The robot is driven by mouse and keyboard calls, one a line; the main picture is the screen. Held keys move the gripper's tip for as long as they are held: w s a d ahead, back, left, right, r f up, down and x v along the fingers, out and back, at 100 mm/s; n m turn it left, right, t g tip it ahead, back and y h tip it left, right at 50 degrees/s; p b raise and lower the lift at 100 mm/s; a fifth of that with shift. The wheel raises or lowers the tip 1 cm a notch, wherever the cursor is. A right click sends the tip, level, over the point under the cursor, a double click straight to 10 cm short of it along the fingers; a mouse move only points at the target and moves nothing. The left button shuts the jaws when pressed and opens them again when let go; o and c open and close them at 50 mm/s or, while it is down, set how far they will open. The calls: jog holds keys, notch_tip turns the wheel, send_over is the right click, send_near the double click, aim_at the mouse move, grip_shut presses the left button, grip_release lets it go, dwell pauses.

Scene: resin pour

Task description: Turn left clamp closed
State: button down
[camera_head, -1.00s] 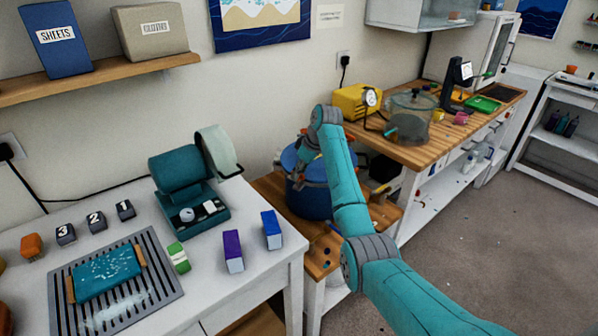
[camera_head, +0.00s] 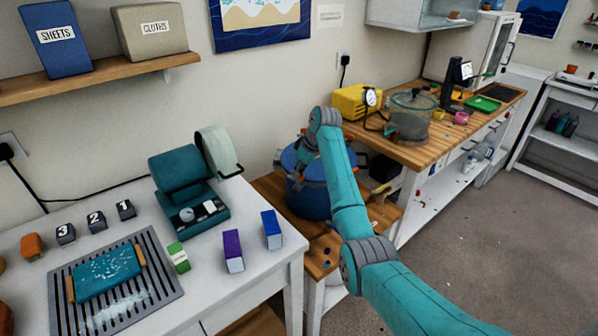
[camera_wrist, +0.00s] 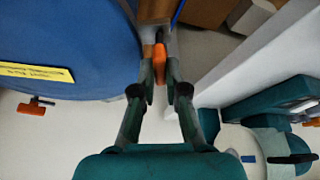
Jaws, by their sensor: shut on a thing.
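The blue pot (camera_head: 312,203) stands on a low wooden bench between the two tables. Its rounded blue top (camera_wrist: 60,45) fills the upper left of the wrist view, with a yellow label on it. My gripper (camera_wrist: 162,78) is at the pot's edge, its fingers closed around an orange clamp handle (camera_wrist: 160,60), which looks like the left clamp. A second orange clamp handle (camera_wrist: 32,109) sticks out from the pot's rim, apart from my gripper. In the head view my arm hides part of the pot and the fingertips are hard to make out.
A white table (camera_head: 282,252) with a teal machine (camera_head: 190,190) and small boxes stands close to the left of the pot. A wooden workbench (camera_head: 400,155) with a yellow unit (camera_head: 352,101) and a glass chamber (camera_head: 410,118) is to the right.

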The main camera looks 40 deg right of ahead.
jog(key=m+h, duration=0.1)
jog(key=m, duration=0.3)
jog(key=shift+a+m+h, duration=0.2)
jog(key=shift+m+h, duration=0.2)
jog(key=m+h, duration=0.1)
jog(key=m, duration=0.2)
jog(key=shift+m, duration=0.3)
jog(key=m+h, duration=0.1)
jog(key=m, duration=0.1)
jog(key=m+h, duration=0.1)
jog(key=m, duration=0.1)
jog(key=shift+w+a+m+g, duration=0.1)
jog(key=shift+m+g, duration=0.2)
jog(key=shift+g, duration=0.1)
jog(key=shift+m+g+h, duration=0.5)
jog(key=shift+m+g, duration=0.2)
jog(key=shift+m, duration=1.4)
jog(key=c, duration=1.2)
grip_release()
jog(key=shift+r, duration=0.15)
jog(key=v, duration=1.2)
